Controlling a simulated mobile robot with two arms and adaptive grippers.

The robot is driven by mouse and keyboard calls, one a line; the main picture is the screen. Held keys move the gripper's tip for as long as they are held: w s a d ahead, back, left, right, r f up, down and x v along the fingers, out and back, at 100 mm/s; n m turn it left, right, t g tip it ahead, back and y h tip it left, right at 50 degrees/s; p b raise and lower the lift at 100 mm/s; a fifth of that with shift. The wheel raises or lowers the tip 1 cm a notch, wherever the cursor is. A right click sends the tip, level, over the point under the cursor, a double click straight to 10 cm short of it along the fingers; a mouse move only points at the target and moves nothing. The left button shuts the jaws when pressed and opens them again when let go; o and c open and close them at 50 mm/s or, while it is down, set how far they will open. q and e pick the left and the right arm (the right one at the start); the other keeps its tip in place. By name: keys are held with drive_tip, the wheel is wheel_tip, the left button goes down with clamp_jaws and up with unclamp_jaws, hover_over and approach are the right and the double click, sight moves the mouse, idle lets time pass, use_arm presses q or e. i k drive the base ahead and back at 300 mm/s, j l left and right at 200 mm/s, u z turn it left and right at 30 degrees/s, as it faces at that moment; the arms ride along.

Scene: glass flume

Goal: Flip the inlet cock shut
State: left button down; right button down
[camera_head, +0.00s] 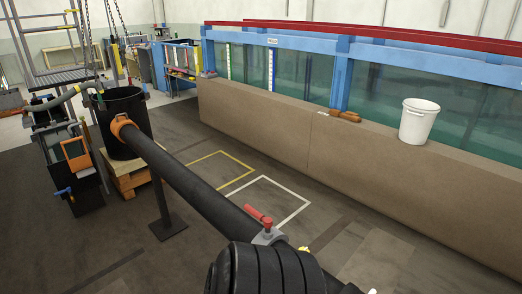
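The inlet cock appears to be the small valve with a red lever (258,214) and a grey body (269,236), at the lower middle of the head view. It sits on a thick black pipe (190,185). The lever points up and left, looking roughly in line with the pipe. The pipe runs from an orange collar (122,125) at a black drum (122,104) down to the bottom of the picture. A black ribbed form (265,272) hides what lies below the cock; I cannot tell what it is. Neither gripper can be made out.
A long glass flume (300,75) with a blue frame stands behind a tan wall (290,135). A white bucket (418,122) and a brown object (345,116) rest on the wall's top. The drum stands on a wooden pallet (130,178). Floor with yellow and white outlines is clear.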

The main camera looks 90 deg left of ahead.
sight(268, 221)
drive_tip(key=u, duration=2.75)
